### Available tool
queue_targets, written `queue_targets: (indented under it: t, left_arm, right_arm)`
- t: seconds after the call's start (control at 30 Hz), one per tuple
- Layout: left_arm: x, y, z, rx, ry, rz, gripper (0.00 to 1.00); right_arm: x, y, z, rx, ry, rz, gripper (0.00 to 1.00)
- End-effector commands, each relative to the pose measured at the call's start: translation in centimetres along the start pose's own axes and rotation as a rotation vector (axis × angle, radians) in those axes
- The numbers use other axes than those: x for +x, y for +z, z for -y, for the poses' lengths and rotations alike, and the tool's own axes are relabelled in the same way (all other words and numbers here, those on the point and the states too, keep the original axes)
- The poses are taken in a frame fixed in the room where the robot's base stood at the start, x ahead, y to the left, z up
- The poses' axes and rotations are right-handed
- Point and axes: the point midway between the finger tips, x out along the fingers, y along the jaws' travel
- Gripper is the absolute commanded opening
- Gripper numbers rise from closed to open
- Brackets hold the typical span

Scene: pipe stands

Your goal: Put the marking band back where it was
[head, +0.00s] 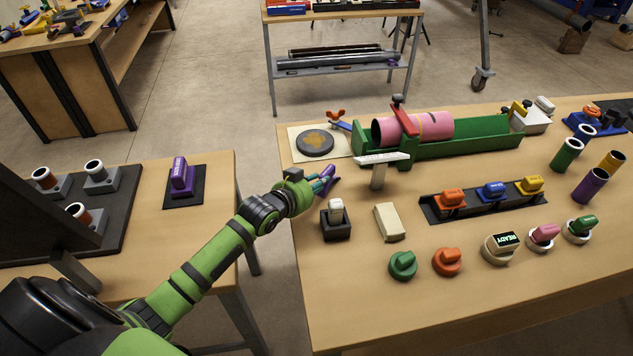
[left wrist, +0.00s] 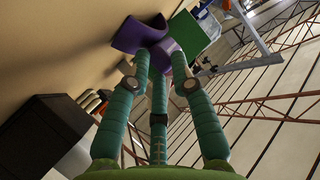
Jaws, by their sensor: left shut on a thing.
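My left gripper (head: 321,184) is over the left part of the large table, shut on a curved purple piece (head: 331,176), which looks like the marking band. In the left wrist view the purple band (left wrist: 128,36) sits between the fingertips (left wrist: 158,55), its curved walls spreading to both sides. The fingers partly hide it. It looks clear of the tabletop, though its exact height is hard to tell. My right gripper is not in view.
A white T-shaped stand (head: 378,175) is just right of the gripper. Behind are a green trough (head: 488,131) with a pink pipe (head: 436,124) and a dark disc (head: 314,143). A black block (head: 336,228) stands in front. A purple labelled block (head: 181,177) is on the left table.

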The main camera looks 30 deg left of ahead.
Motion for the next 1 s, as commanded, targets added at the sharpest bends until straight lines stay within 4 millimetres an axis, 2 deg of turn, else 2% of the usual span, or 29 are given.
queue_targets:
  t: [0.13, 0.17, 0.2, 0.33, 0.57, 0.67, 0.77, 1.0]
  left_arm:
    - [0.1, 0.2, 0.0, 0.000, 0.000, 0.000, 0.00]
    - [0.1, 0.1, 0.0, 0.000, 0.000, 0.000, 0.36]
    - [0.1, 0.1, 0.0, 0.000, 0.000, 0.000, 0.48]
    - [0.0, 0.1, 0.0, 0.000, 0.000, 0.001, 0.48]
    - [-0.1, -0.1, 0.1, 0.000, 0.000, 0.000, 0.48]
    - [-0.7, 0.1, 0.0, 0.000, 0.000, 0.001, 0.48]
    - [-2.1, 0.2, 0.0, 0.000, 0.000, 0.002, 0.48]
    - [-7.0, 0.2, -0.1, 0.002, 0.001, 0.003, 0.48]
  right_arm:
    - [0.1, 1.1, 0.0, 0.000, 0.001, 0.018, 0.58]
    - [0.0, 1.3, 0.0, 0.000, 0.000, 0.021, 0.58]
    - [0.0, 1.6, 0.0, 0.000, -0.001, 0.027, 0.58]
    - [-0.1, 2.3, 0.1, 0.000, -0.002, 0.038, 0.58]
    - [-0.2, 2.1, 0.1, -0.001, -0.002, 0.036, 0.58]
    - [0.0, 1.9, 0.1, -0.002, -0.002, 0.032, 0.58]
    - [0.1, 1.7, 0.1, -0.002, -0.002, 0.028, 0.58]
    - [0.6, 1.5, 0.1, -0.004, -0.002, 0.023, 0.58]
